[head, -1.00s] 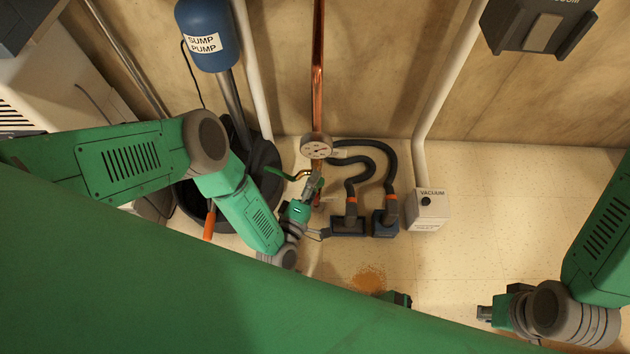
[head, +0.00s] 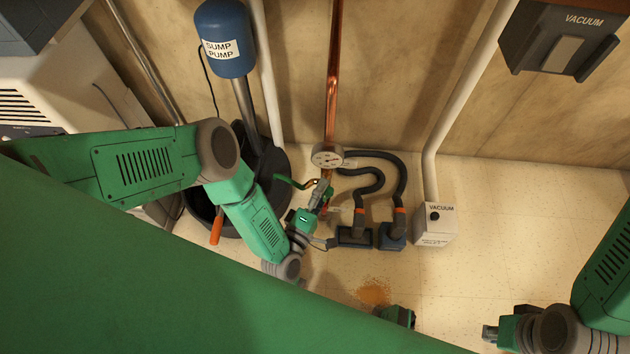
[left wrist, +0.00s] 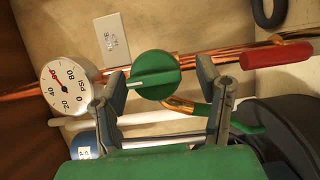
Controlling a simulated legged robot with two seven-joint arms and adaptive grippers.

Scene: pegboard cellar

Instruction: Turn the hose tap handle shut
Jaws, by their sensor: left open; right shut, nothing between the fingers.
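The round green tap handle (left wrist: 153,75) shows in the left wrist view, with a white mark pointing left. A copper spout bends out below it, towards a green hose (left wrist: 243,127). My left gripper (left wrist: 162,76) is open, with one finger on each side of the handle; I cannot tell whether either touches it. In the head view my left gripper (head: 323,190) is at the foot of the copper pipe (head: 333,75) and mostly covers the handle. My right gripper (head: 491,332) is shut and empty, low at the right, far from the tap.
A pressure gauge (head: 327,157) sits on the pipe close to my left gripper. A red lever (left wrist: 275,55) is right of the handle. Black hoses (head: 398,175) and a white vacuum box (head: 435,225) stand to the right. The blue sump pump (head: 222,38) is left.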

